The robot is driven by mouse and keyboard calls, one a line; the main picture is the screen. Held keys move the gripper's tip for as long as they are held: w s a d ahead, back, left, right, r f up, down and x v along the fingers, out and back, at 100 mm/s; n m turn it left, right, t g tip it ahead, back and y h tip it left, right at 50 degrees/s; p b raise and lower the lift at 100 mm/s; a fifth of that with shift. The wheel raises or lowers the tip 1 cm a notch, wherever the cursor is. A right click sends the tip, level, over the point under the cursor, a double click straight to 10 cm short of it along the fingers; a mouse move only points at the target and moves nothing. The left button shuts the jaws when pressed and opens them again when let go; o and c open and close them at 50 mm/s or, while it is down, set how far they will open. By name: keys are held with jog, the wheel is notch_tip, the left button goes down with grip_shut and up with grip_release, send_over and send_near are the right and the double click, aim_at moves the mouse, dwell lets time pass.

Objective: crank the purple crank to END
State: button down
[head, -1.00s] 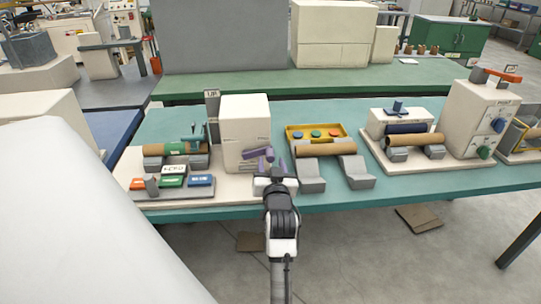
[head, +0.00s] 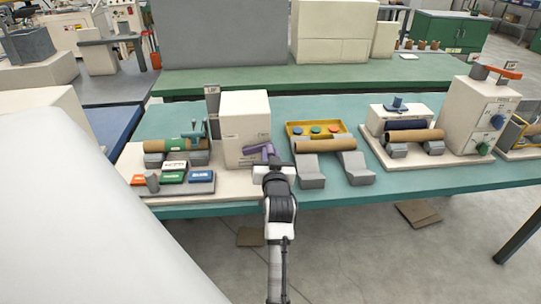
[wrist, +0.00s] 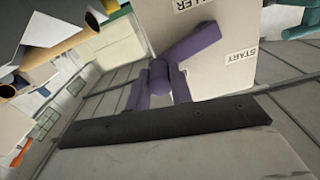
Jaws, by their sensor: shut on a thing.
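The purple crank (head: 262,150) is on the front of the white box (head: 245,115), low on its right side. In the wrist view the crank (wrist: 190,46) shows its arm slanting up to the right, a round hub, and purple parts reaching down to my gripper. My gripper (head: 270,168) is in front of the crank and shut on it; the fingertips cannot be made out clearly. In the wrist view a START label (wrist: 242,56) is on the box face to the right of the crank. No END label is readable.
Left of the box are a brown and green roll (head: 178,146) and several coloured blocks on a board. To the right are a brown roll (head: 325,146) on grey supports, a yellow tray (head: 300,127), and a white machine (head: 482,112). The teal table's front edge runs below my gripper.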

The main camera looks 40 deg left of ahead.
jog(key=shift+s+r+n, duration=0.1)
jog(key=shift+r+n, duration=0.25)
jog(key=shift+n, duration=0.25)
jog(key=c, duration=1.2)
grip_release()
jog(key=shift+c, duration=0.2)
jog(key=b+v, duration=0.3)
jog(key=v, duration=1)
jog(key=shift+s+d, duration=0.25)
